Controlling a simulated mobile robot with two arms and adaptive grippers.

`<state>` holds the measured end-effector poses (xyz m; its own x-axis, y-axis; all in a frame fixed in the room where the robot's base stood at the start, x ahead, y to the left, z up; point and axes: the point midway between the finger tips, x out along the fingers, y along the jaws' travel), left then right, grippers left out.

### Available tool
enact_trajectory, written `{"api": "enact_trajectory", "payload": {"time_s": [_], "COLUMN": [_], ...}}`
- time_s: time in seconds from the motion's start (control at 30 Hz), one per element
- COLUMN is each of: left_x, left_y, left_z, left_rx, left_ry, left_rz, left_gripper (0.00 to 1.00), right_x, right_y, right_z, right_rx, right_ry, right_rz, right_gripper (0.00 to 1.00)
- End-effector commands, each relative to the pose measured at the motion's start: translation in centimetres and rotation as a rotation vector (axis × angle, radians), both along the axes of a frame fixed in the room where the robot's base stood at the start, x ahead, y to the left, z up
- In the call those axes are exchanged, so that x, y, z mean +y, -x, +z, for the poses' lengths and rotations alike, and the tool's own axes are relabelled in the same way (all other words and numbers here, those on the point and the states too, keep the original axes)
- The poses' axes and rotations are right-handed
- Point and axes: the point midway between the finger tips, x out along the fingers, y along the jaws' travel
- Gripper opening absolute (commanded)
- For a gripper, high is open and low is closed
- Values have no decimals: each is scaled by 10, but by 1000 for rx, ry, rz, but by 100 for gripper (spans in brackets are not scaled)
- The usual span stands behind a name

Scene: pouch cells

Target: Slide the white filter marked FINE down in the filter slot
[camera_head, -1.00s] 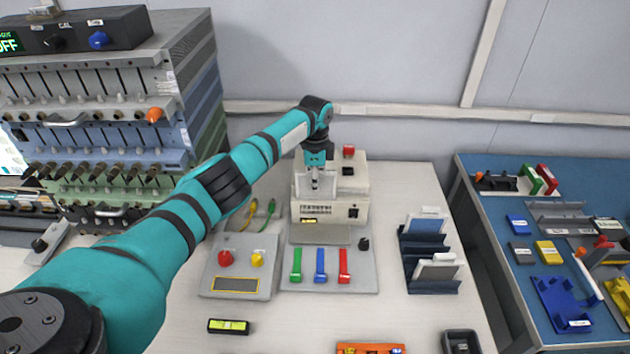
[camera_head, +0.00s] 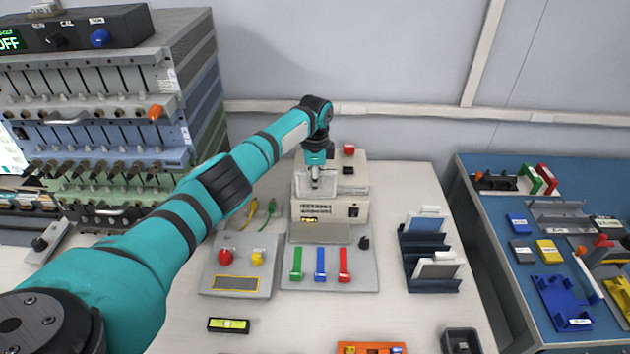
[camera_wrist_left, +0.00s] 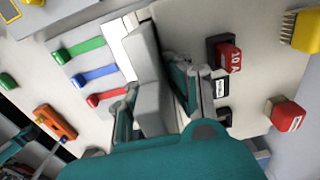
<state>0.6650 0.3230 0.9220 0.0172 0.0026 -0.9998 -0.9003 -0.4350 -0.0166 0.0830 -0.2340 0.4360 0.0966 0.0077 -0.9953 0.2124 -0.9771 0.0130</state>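My left gripper (camera_head: 315,184) is at the front of the cream instrument (camera_head: 348,209), pointing down. A pale plate, which looks like the white filter (camera_head: 302,185), shows behind its fingertips. In the left wrist view a pale grey-white block (camera_wrist_left: 152,85) fills the gap between the two fingers (camera_wrist_left: 158,105), which look closed on its sides. The FINE mark cannot be read in either view. The filter slot is hidden by the gripper and the plate. My right gripper is not in view.
A panel with green, blue and red sliders (camera_head: 343,264) lies before the instrument. Left of it is a box with red and yellow knobs (camera_head: 225,257). A dark blue rack (camera_head: 431,287) holds two panels at right. The tall equipment rack (camera_head: 95,125) stands left.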

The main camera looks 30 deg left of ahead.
Motion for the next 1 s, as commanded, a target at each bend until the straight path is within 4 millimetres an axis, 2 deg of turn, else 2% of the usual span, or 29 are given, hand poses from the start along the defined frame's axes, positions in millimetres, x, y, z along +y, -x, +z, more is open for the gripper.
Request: {"api": "enact_trajectory", "payload": {"time_s": [0.03, 0.2, 0.57, 0.67, 1.0], "left_x": [-3, -3, -2, -2, -1], "left_y": [8, 8, 7, 6, 4], "left_z": [-14, -14, -10, 2, 75], "left_rx": [26, 26, 24, 20, 13], "left_ry": [3, 3, 3, 3, 2], "left_rz": [-2, -2, -2, -2, -2], "left_gripper": [21, 41, 41, 41, 41], "right_x": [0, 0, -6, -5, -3], "right_y": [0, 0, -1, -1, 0], "right_z": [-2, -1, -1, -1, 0], "right_rx": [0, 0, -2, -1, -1], "right_ry": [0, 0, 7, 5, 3], "right_rz": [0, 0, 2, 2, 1], "right_gripper": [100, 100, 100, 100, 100]}}
